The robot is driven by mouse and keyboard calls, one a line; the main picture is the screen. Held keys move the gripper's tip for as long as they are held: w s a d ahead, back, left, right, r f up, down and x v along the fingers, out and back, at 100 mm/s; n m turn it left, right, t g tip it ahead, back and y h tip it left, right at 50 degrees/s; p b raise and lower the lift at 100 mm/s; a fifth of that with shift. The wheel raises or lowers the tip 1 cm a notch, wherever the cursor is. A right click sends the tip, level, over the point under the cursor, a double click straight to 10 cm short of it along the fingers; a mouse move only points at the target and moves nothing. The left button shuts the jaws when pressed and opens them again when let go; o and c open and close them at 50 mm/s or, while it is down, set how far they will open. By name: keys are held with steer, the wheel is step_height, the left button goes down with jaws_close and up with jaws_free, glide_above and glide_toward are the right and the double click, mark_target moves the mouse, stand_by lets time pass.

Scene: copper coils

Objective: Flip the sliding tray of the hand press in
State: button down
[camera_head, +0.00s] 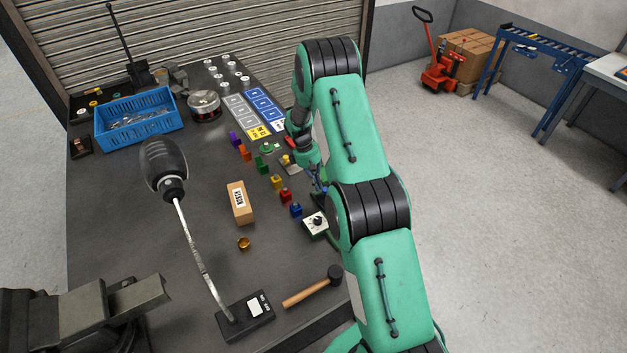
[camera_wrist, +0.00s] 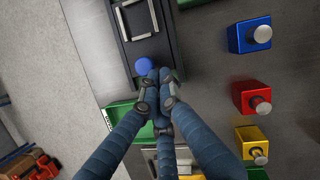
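The dark sliding tray (camera_wrist: 132,45) with a pale square frame (camera_wrist: 137,18) shows at the top of the wrist view. A round blue knob (camera_wrist: 144,65) is at its lower end. A green part (camera_wrist: 118,114) with white lettering lies below it, partly behind my fingers. I take these to be the hand press; in the head view my arm hides most of it. My gripper (camera_wrist: 158,78) has its fingertips drawn together beside the blue knob. No object shows between them. Whether they touch the knob or tray I cannot tell. The gripper is small in the head view (camera_head: 318,182).
Blue (camera_wrist: 250,34), red (camera_wrist: 252,97) and yellow (camera_wrist: 252,142) blocks with knobs stand to the right in the wrist view. A boxed dial (camera_head: 315,223), cardboard box (camera_head: 240,203) and mallet (camera_head: 313,288) are on the bench.

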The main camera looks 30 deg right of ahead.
steer(key=s, duration=0.8)
stand_by(0.4)
steer(key=shift+w+a, duration=0.3)
steer(key=shift+w, duration=0.2)
steer(key=w, duration=0.1)
steer(key=w+a, duration=0.1)
steer(key=shift+w+a+r, duration=0.2)
steer(key=shift+w+r, duration=0.15)
steer(key=shift+w, duration=0.05)
steer(key=v, duration=0.9)
steer(key=shift+r, duration=0.35)
